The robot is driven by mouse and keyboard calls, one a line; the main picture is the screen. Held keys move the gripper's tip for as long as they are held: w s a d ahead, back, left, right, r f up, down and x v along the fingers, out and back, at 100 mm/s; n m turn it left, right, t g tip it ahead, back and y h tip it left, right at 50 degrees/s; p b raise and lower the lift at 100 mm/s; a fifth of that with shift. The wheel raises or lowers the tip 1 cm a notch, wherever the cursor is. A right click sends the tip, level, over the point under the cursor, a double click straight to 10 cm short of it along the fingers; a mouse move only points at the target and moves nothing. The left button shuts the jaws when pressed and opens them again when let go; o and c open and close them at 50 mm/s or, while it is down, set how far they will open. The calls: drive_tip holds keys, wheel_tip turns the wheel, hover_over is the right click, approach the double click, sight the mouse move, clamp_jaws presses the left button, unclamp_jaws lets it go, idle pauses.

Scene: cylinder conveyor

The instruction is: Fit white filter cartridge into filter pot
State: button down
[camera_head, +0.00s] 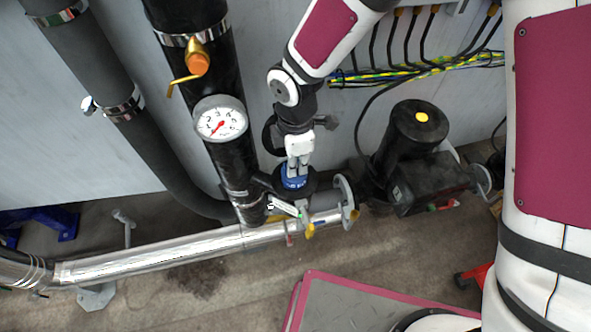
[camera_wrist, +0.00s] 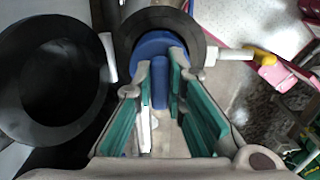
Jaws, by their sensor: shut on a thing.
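My gripper (camera_head: 297,170) points down at the pipework and is shut on a blue part (camera_head: 294,183), seen from above. In the wrist view the fingertips (camera_wrist: 160,82) close on a raised rib of this round blue top (camera_wrist: 152,44). A black round housing (camera_wrist: 198,28), apparently the filter pot, surrounds the blue top. In the head view the black housing (camera_head: 311,182) sits on the horizontal pipe. No white cartridge body shows; whatever is under the blue top is hidden, and I cannot tell how deep it sits.
A large black open cylinder (camera_wrist: 50,75) stands left in the wrist view. A pressure gauge (camera_head: 220,119) on a black vertical pipe is left of my gripper. A black pump (camera_head: 415,140) stands right. A silver pipe (camera_head: 160,258) with a yellow-handled valve (camera_head: 310,231) runs below.

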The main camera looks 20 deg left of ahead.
drive_tip(key=shift+f, duration=2)
drive_tip(key=c, duration=1.6)
unclamp_jaws()
drive_tip(key=shift+c, duration=0.2)
wheel_tip(320, 180, up, 12)
drive_tip(key=shift+r+b, duration=0.15)
drive_tip(key=shift+b, duration=0.55)
